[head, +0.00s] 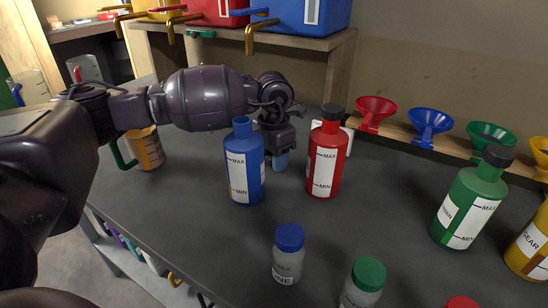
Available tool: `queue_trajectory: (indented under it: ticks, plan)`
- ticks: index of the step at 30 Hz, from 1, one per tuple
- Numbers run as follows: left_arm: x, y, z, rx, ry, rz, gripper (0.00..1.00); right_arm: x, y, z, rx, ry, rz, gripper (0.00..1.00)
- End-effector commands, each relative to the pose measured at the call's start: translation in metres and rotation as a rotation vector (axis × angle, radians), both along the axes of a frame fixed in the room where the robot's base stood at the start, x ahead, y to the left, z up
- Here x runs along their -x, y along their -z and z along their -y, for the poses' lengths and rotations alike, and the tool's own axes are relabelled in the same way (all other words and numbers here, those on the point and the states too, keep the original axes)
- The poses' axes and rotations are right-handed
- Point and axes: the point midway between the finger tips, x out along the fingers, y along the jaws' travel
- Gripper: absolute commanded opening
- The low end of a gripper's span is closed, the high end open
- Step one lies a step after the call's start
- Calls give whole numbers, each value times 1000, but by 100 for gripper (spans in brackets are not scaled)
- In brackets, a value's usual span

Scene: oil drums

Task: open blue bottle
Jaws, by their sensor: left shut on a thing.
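The blue bottle (245,172) stands upright on the dark table, its white MAX/MIN label facing me. Its narrow blue neck shows no black cap, unlike the red bottle (323,160) and the green bottle (465,208). My left arm comes in from the left behind the blue bottle. My left gripper (281,158) points down in the gap between the blue and red bottles, a little behind them. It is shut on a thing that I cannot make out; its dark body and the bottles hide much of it. My right gripper is out of view.
A jar with a blue lid (288,254) and a jar with a green lid (362,286) stand in front. A measuring jug (150,150) is at left. Coloured funnels (430,122) line the back right. Drums with taps (300,14) sit on a shelf behind.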

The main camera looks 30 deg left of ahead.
Motion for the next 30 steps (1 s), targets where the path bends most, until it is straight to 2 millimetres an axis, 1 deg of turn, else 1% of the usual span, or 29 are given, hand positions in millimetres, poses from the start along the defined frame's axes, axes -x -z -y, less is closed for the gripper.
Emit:
queue_trajectory:
  ticks: [3,4,8,9,17,20,23,30]
  plan:
    - [0,4,0,0,0,-1,10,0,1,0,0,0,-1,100]
    - [0,4,0,0,0,-1,42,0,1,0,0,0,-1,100]
    - [0,3,0,0,0,-1,61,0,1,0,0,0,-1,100]
    - [0,3,0,0,0,-1,64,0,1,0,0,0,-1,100]
    - [0,2,0,0,0,0,64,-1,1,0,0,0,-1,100]
    - [0,-3,0,-1,0,1,64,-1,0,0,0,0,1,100]
    - [0,-16,0,0,-1,5,64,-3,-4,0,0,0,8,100]
    - [0,-63,0,0,-1,9,64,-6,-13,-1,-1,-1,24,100]
